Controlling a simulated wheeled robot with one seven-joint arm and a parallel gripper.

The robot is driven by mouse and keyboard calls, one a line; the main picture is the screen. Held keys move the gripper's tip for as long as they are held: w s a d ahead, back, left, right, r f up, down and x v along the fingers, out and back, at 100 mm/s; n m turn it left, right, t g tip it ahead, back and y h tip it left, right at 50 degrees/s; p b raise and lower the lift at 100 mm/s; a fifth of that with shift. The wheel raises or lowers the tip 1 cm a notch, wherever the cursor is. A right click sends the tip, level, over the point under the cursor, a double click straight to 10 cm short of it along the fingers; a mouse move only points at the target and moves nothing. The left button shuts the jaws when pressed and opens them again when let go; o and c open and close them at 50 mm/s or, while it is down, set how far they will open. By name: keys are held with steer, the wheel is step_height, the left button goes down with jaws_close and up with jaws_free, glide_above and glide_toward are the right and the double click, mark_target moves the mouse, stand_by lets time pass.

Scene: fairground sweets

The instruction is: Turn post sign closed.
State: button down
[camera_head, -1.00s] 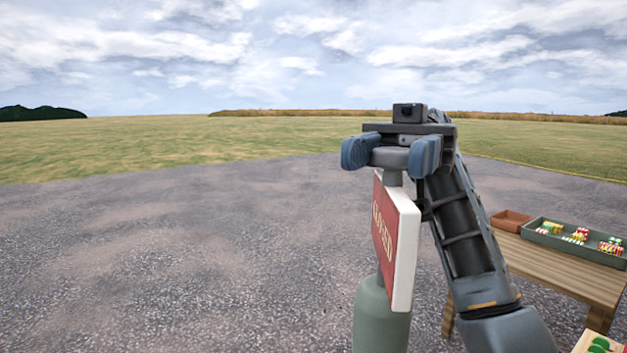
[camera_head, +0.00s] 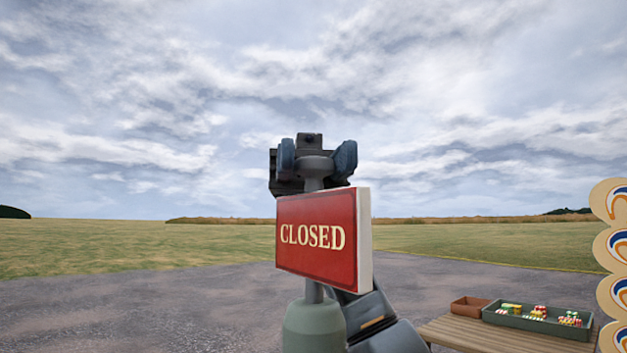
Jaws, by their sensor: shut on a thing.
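The post sign (camera_head: 317,236) is a red board with a white edge on a grey post. Its face reads CLOSED and is turned mostly toward me, angled slightly so the right edge shows. The post stands in a grey-green base (camera_head: 313,328). My gripper (camera_head: 316,162) is at the top of the post, above the board, with its two blue-grey fingers on either side of the round grey knob, shut on it. My arm runs down behind the sign and is partly hidden by it.
A wooden table (camera_head: 462,334) at the lower right bears a brown box (camera_head: 470,307) and a green tray (camera_head: 539,325) of colourful sweets. A scalloped cream panel (camera_head: 612,262) stands at the right edge. The paved ground at left is clear.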

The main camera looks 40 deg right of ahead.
steer(key=shift+f, duration=0.15)
steer(key=c, duration=0.6)
jaws_free()
steer(key=shift+r+p, duration=0.25)
steer(key=shift+p, duration=0.1)
